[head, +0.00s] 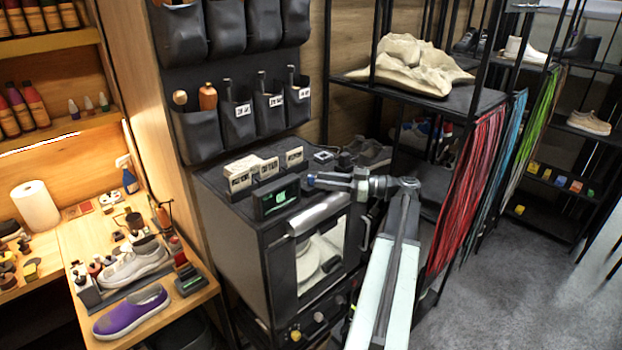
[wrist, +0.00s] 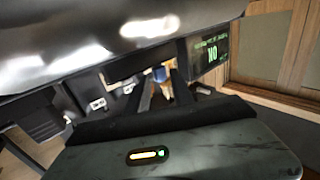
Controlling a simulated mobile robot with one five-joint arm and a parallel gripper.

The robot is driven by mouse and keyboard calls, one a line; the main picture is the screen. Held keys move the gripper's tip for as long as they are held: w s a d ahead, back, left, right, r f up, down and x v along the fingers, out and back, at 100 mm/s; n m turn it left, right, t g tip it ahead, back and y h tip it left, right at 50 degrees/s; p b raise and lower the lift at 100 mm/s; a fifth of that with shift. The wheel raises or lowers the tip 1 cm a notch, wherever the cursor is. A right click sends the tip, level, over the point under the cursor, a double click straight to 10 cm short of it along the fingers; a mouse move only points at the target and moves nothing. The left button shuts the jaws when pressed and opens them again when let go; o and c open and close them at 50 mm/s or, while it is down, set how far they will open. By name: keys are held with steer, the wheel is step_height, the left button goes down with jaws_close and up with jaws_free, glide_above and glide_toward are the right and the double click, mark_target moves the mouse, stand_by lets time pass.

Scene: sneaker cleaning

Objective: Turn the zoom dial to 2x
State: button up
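I cannot make out a zoom dial marked 2x in either view. In the head view a black box with a green display (head: 277,198) sits on the front top edge of a black cabinet (head: 222,228). A lit green display (wrist: 209,54) also shows at the right of the wrist view, its text hard to read. Small round knobs (head: 295,335) sit low on the cabinet front, too small to read. My gripper (head: 313,180) is just right of the display box, above the cabinet top. In the wrist view its dark fingers (wrist: 163,92) look apart, with nothing clearly between them.
Labelled blocks (head: 267,168) stand behind the display box. A thick grey handle (head: 318,214) crosses the cabinet door below my gripper. A rack with red laces (head: 468,190) stands right of my arm. A wooden bench (head: 202,293) with shoes is at left; grey floor is clear at right.

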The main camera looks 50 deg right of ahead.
mark_target(312, 181)
steer(key=x, duration=0.4)
steer(key=shift+w+a, duration=0.1)
steer(key=shift+w, duration=0.15)
steer(key=shift+c, duration=0.2)
jaws_close()
steer(key=shift+s+a+m+t+h, duration=0.1)
steer(key=shift+a+m+t+h, duration=0.1)
steer(key=shift+m+t+h, duration=0.35)
steer(key=shift+s+a+m+t+h, duration=0.1)
steer(key=shift+a+m+t+h, duration=0.15)
steer(key=shift+m+h, duration=0.5)
steer(key=m+h, duration=0.1)
steer(key=h, duration=0.2)
steer(key=shift+d+m+t+h, duration=0.1)
steer(key=shift+m+t+h, duration=0.3)
steer(key=shift+w+d+m+h, duration=0.15)
steer(key=shift+d+m+h, duration=0.1)
steer(key=shift+m+h, duration=0.5)
